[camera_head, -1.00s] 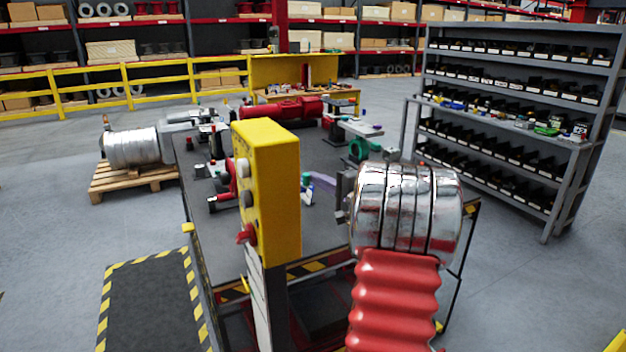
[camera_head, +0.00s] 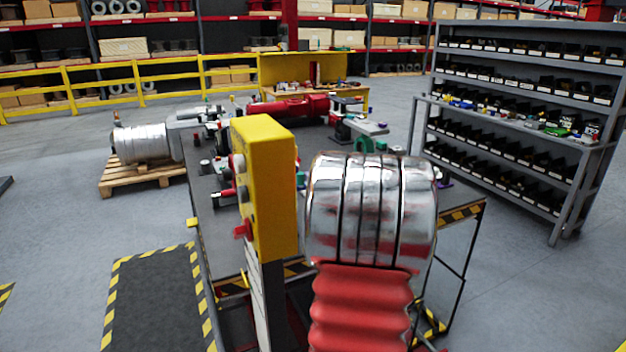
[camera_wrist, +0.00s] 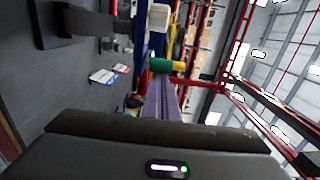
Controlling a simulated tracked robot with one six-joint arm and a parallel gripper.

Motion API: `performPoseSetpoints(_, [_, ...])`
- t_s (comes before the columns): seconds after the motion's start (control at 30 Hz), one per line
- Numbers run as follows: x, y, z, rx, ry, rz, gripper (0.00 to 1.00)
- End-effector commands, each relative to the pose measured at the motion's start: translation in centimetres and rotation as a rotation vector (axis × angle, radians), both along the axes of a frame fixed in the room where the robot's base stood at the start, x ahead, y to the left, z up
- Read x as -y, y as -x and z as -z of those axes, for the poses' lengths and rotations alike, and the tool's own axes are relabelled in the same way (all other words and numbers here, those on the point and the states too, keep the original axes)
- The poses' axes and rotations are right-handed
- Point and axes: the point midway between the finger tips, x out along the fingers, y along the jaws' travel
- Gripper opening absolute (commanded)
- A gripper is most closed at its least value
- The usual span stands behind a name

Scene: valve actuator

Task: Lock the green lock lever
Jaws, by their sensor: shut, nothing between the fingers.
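My gripper (camera_wrist: 165,80) shows in the wrist view as two purple fingers lying together, shut and empty. A green cylindrical part (camera_wrist: 164,65) with a yellow end appears just beyond the fingertips; I cannot tell whether they touch. In the head view, a green part (camera_head: 366,146) stands on the workbench (camera_head: 205,237), partly hidden behind my arm. I cannot tell for certain which green part is the lock lever, or its position. My gripper is hidden behind my arm in the head view.
A yellow control box (camera_head: 268,185) on a post stands left of my arm. A red cylinder (camera_head: 290,107) lies at the bench's far end. A grey shelf rack (camera_head: 480,140) stands right. A metal drum (camera_head: 140,143) rests on a pallet at left. Floor at right is clear.

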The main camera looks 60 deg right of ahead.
Motion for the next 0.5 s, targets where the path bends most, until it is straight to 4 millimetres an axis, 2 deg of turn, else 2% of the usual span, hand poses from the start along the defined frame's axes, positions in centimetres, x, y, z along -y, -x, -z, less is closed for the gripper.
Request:
performPoseSetpoints(0.17, [0.5, 0.2, 0.0, 0.000, 0.000, 0.001, 0.00])
performPoseSetpoints(0.5, [3.1, 0.4, 0.2, -0.001, 0.000, -0.006, 0.00])
